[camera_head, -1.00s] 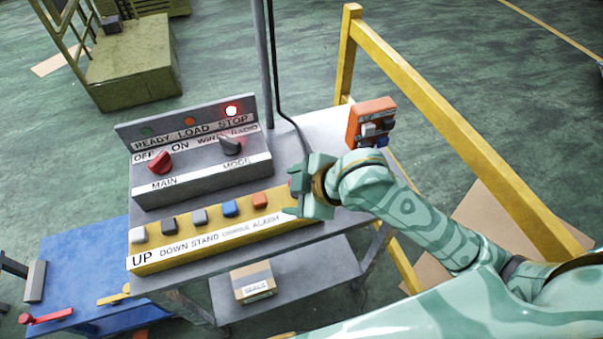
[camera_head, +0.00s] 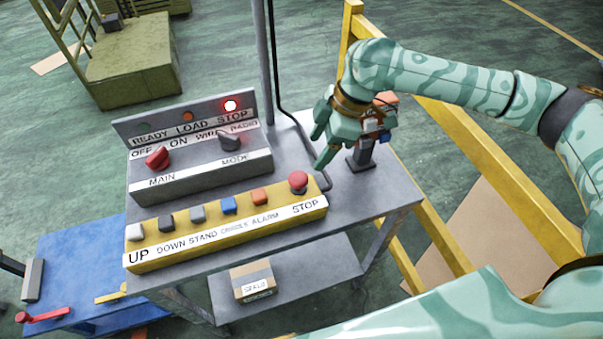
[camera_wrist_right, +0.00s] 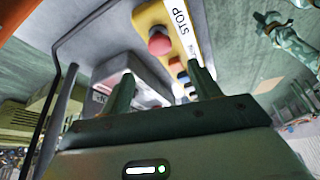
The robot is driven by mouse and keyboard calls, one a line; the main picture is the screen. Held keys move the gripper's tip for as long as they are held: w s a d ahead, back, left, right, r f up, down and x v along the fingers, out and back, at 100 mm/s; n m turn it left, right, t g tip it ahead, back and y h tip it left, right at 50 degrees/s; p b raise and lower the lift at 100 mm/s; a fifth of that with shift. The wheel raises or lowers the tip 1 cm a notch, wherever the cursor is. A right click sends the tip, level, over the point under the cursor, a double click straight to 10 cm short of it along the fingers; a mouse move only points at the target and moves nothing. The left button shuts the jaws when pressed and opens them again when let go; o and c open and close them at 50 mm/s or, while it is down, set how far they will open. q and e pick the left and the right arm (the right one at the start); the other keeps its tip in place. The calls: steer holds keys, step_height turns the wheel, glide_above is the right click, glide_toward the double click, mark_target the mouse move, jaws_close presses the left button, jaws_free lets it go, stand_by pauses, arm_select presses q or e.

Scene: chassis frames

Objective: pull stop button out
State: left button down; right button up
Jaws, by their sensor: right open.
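The red stop button (camera_head: 298,181) is a round mushroom knob at the right end of the yellow button box (camera_head: 170,254), above the STOP label. In the right wrist view the red button (camera_wrist_right: 160,41) shows beyond the fingers, with nothing touching it. My right gripper (camera_head: 319,147) is open and empty, up and to the right of the button, near the orange handset. In the right wrist view its two fingers (camera_wrist_right: 164,88) stand apart.
An orange handset (camera_head: 385,98) stands on the grey table (camera_head: 375,195), partly hidden by my right gripper. A yellow railing (camera_head: 440,125) runs along the right.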

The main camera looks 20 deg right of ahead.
mark_target(299, 177)
steer(key=b+x, duration=0.2)
steer(key=x, duration=0.7)
steer(key=shift+a+f, duration=0.2)
steer(key=shift+f, duration=0.1)
steer(key=shift+c, duration=0.3)
jaws_close()
step_height(299, 177, up, 2)
steer(key=p, duration=0.3)
steer(key=shift+p, duration=0.35)
steer(key=shift+w, duration=0.1)
steer(key=shift+w+f, duration=0.1)
jaws_free()
steer(key=shift+o, duration=0.3)
